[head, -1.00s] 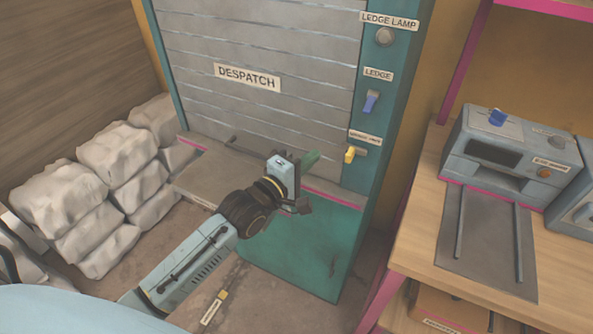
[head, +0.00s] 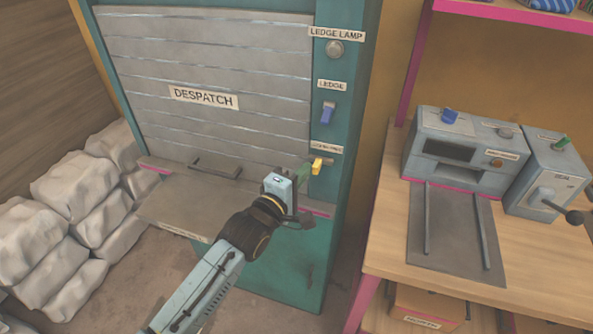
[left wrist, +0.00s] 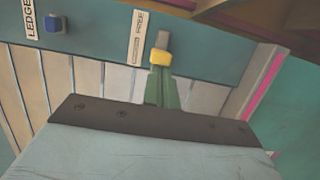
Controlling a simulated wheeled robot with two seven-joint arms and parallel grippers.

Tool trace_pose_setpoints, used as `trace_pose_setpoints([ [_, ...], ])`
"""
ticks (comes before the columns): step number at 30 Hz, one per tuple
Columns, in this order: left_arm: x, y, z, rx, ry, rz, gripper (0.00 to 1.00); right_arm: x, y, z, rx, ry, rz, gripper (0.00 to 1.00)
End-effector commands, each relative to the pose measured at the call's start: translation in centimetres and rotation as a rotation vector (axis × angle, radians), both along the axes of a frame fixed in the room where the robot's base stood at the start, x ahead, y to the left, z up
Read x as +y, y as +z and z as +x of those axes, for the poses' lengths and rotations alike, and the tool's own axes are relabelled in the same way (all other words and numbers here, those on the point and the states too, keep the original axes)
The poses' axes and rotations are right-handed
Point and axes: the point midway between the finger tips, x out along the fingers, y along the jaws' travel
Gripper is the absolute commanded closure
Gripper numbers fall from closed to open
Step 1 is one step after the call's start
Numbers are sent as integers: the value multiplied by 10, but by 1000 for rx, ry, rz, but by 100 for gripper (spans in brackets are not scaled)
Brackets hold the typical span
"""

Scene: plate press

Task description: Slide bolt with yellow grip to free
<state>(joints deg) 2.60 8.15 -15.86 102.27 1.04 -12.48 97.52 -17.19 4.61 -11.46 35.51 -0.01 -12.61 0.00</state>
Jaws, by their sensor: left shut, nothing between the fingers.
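The yellow grip (head: 317,166) of the bolt is on the teal right post of the despatch shutter, below a small label too blurred to read. In the left wrist view the yellow grip (left wrist: 160,57) sits at the end of a short grey bolt (left wrist: 163,40). My left gripper (head: 304,171) has its green fingers shut and empty, with the tips right at the yellow grip. The fingers (left wrist: 162,84) point at the grip in the left wrist view; whether they touch it I cannot tell. My right gripper is not in view.
The grey despatch shutter (head: 220,90) is down above a grey ledge (head: 180,212). A blue ledge switch (head: 327,112) and a lamp knob (head: 335,48) are above the bolt. White sacks (head: 75,190) lie left. A wooden bench (head: 385,240) with grey machines (head: 465,145) stands right.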

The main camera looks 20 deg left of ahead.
Motion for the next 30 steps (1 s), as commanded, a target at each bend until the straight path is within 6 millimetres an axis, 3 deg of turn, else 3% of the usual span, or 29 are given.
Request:
trace_pose_setpoints([
  [6,-25,2,-1,1,-1,-3,100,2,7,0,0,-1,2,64],
  [18,-28,0,-2,1,-3,-1,100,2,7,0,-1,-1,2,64],
  [23,-16,1,-1,2,-3,3,100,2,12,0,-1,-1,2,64],
  [28,17,3,1,1,-3,7,100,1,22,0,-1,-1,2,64],
  [30,17,0,-19,3,-5,-1,100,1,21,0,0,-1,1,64],
])
